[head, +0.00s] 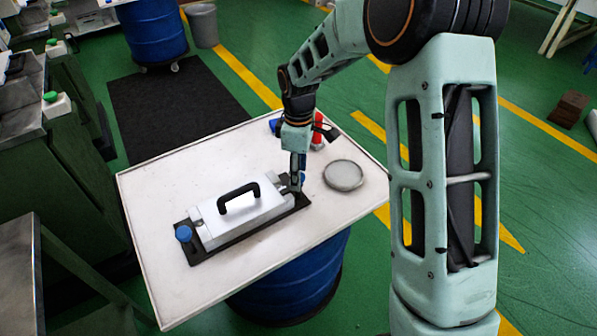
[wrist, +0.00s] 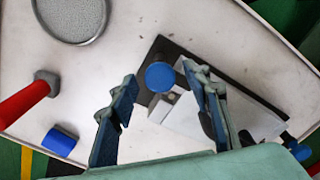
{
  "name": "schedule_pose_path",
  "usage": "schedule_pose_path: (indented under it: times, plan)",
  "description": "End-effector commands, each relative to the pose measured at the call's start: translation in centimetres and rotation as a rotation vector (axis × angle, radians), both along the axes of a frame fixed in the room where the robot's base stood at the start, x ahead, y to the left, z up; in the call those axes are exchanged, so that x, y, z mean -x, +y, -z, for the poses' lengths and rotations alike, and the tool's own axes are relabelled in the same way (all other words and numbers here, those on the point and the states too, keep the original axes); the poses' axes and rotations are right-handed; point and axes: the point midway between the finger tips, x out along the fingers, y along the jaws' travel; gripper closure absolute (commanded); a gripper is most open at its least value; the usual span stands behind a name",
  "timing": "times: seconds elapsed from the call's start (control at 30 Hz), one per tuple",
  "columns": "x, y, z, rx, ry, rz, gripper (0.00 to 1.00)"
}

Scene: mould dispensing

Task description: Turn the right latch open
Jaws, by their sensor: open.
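The mould is a silver block (head: 240,212) with a black arched handle (head: 239,190) on a dark base plate (head: 205,253), lying on the white table. A blue round knob, the left latch (head: 183,233), stands at its left end; it also shows in the wrist view (wrist: 300,150). The right latch, a blue round knob (wrist: 160,77), is at the other end. My gripper (head: 297,187) is over that end and largely hides the latch in the head view. In the wrist view my gripper (wrist: 160,80) is open, with one finger on each side of the right latch. I cannot tell whether they touch.
A round grey dish (head: 344,175) lies right of my gripper on the table (head: 150,187). A red-handled tool (wrist: 25,100) and a blue cylinder (wrist: 58,142) stand behind my gripper at the table's far edge. The table's near part is clear.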

Motion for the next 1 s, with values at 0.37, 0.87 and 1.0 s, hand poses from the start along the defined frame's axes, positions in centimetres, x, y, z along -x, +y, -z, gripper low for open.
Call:
schedule_pose_path:
  times: [0.37,0.87,1.0]
  plan:
    - [-0.01,0.0,-0.01,0.0,-0.001,0.0,0.73]
    - [-0.02,0.02,-0.03,0.0,-0.001,0.03,0.98]
    - [-0.02,0.05,-0.03,0.0,-0.002,0.087,0.98]
